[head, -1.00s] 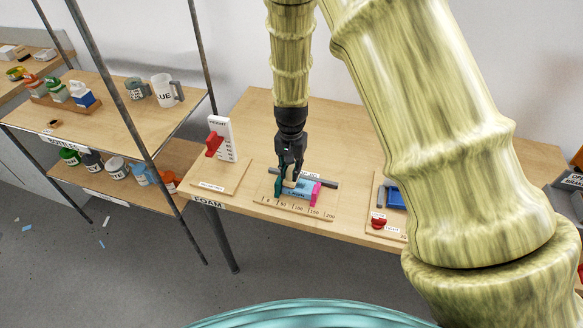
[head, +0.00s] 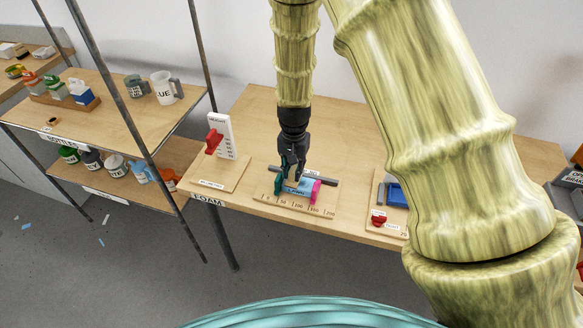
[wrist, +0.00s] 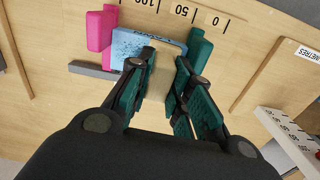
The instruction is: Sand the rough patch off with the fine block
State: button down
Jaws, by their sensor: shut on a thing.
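My gripper (wrist: 152,88) (head: 291,178) has teal finger pads and is shut on a tan block (wrist: 158,82). I cannot read any grade on this block. The rough patch cannot be made out.
The jaws sit on a wooden board with a scale (head: 292,202) and a grey bar (head: 325,181). A white gauge with a red slider (head: 213,141) stands to the left. A blue item on another board (head: 397,194) is to the right. Shelves with bottles (head: 90,160) stand far left.

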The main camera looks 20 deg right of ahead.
jog(key=shift+s+d+p, duration=0.2)
jog(key=shift+s+d, duration=0.45)
jog(key=shift+d, duration=0.3)
jog(key=shift+s+d+p, duration=0.15)
jog(key=shift+s+d, duration=0.5)
jog(key=shift+d, duration=0.25)
jog(key=shift+f, duration=0.1)
jog(key=shift+a, duration=0.1)
jog(key=shift+w+a+p, duration=0.3)
jog(key=shift+w+a, duration=0.45)
jog(key=shift+a, duration=0.35)
jog(key=shift+w+a+p, duration=0.3)
jog(key=shift+w+a, duration=0.4)
jog(key=shift+a, duration=0.35)
jog(key=shift+d, duration=0.1)
jog(key=shift+s+d+p, duration=0.25)
jog(key=shift+s+d, duration=0.4)
jog(key=shift+d, duration=0.35)
jog(key=shift+s+d+p, duration=0.2)
jog(key=shift+s+d, duration=0.45)
jog(key=shift+d, duration=0.3)
jog(key=shift+s+d, duration=0.15)
jog(key=shift+d, duration=0.05)
jog(key=shift+a, duration=0.2)
